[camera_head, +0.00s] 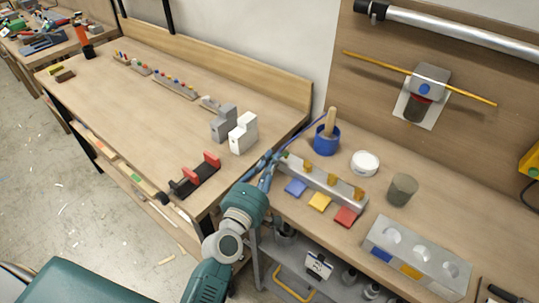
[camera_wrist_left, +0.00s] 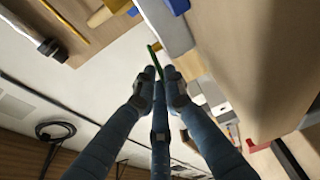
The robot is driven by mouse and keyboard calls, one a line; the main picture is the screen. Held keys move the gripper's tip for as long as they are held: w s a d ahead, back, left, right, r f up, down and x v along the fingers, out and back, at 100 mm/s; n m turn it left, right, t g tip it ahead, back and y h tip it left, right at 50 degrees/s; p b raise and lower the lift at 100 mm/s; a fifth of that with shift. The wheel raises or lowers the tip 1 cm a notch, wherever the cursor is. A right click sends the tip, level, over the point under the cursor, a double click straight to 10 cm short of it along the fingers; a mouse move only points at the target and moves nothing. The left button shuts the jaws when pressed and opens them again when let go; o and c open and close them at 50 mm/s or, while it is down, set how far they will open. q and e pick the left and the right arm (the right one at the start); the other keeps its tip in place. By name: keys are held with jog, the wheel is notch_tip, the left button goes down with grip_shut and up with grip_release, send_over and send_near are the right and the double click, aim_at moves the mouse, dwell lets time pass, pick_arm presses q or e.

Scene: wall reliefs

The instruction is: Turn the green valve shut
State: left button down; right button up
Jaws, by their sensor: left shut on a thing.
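A long grey block (camera_head: 330,184) with several upright orange-yellow pieces lies on the right bench. My left gripper (camera_head: 272,160) is at the block's left end, its blue fingers close together. In the left wrist view the fingertips (camera_wrist_left: 161,74) are shut around a thin green piece (camera_wrist_left: 154,50), which looks like the green valve's handle. The fingers hide most of the valve, so I cannot tell its angle well. A blue tile (camera_head: 296,187), a yellow tile (camera_head: 319,202) and a red tile (camera_head: 345,216) lie in front of the block. My right gripper is not in view.
A blue pot (camera_head: 327,140) with a wooden handle, a white round tin (camera_head: 365,163) and a grey-brown cup (camera_head: 402,189) stand behind the block. White and grey blocks (camera_head: 243,133) and a red-and-black holder (camera_head: 195,175) are on the left bench.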

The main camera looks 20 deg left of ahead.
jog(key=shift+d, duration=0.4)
pick_arm(q)
jog(key=c, duration=2.1)
grip_release()
jog(key=shift+w, duration=0.15)
